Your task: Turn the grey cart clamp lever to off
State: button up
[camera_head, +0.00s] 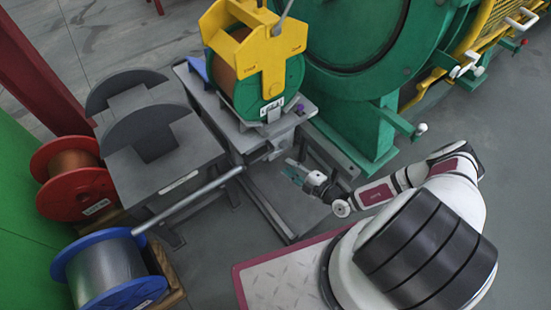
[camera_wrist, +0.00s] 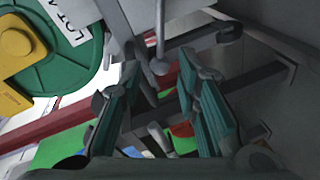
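The grey cart (camera_head: 310,112) carries a green spool (camera_head: 289,88) held by a yellow yoke (camera_head: 244,54). In the wrist view a thin grey lever with a round knob (camera_wrist: 159,66) hangs down from the top; it appears to be the clamp lever, but no on or off marking shows. My gripper (camera_head: 290,170) is beside the cart's front, below the spool. In the wrist view my gripper (camera_wrist: 160,110) has its two teal fingers wide apart with nothing between them. The knob appears between and beyond the fingers, apart from them. In the head view the lever is too small to tell.
A long grey bar (camera_head: 188,200) runs from the cart's left side to a blue spool (camera_head: 108,272). A red spool (camera_head: 77,178) and a grey stand (camera_head: 165,165) are at left. The green machine (camera_head: 375,128) stands behind my arm. Dark bars (camera_wrist: 200,38) lie close in the wrist view.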

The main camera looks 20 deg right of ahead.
jog(key=b+x, duration=0.2)
jog(key=x, duration=0.6)
jog(key=shift+w+a, duration=0.15)
jog(key=shift+w, duration=0.1)
grip_shut()
